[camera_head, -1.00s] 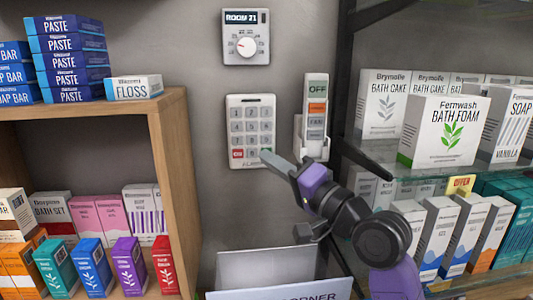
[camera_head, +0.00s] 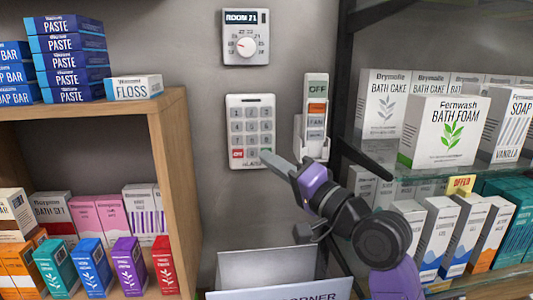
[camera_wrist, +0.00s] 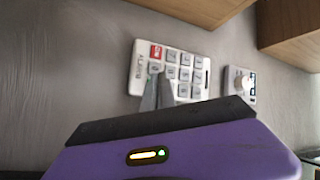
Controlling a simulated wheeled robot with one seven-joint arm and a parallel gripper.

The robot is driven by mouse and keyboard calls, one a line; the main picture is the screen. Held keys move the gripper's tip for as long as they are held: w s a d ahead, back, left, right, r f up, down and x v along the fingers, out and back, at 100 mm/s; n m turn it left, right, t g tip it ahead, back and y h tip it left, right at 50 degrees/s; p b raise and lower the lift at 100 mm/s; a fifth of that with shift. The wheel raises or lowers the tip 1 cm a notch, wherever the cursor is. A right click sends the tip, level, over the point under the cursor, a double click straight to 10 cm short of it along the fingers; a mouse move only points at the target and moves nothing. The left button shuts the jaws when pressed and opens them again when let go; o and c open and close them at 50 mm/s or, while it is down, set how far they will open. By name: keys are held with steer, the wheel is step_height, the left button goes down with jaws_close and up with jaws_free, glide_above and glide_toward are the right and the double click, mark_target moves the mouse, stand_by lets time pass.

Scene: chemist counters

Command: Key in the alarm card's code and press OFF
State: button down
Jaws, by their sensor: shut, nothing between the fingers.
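A white wall keypad (camera_head: 250,113) with grey number keys hangs upright on the grey wall. Its red key (camera_head: 237,154) is at the bottom left; its label is too small to read for certain. My gripper (camera_head: 264,154) is shut and empty, its tips at the keypad's lower right corner. The wrist view shows the keypad (camera_wrist: 187,57) turned sideways, with the red key (camera_wrist: 156,52) clear and my fingertips (camera_wrist: 160,78) covering part of the bottom row. I cannot tell whether they touch a key. No alarm card can be made out.
A dial panel (camera_head: 246,37) reading ROOM 21 is above. Wooden shelves (camera_head: 170,150) stand left, glass shelves with boxes right.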

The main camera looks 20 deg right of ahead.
steer(key=shift+w, duration=0.1)
steer(key=shift+w+d, duration=0.1)
steer(key=shift+w, duration=0.2)
steer(key=shift+w+d, duration=0.15)
steer(key=shift+w, duration=0.15)
stand_by(0.9)
steer(key=shift+s, duration=0.1)
steer(key=shift+s+a, duration=0.25)
steer(key=shift+s, duration=0.35)
steer(key=shift+s+p, duration=0.15)
steer(key=shift+p, duration=0.15)
steer(key=s, duration=0.1)
steer(key=s+a, duration=0.1)
steer(key=s, duration=0.1)
steer(key=s+p, duration=0.1)
steer(key=shift+s+a, duration=0.25)
stand_by(0.7)
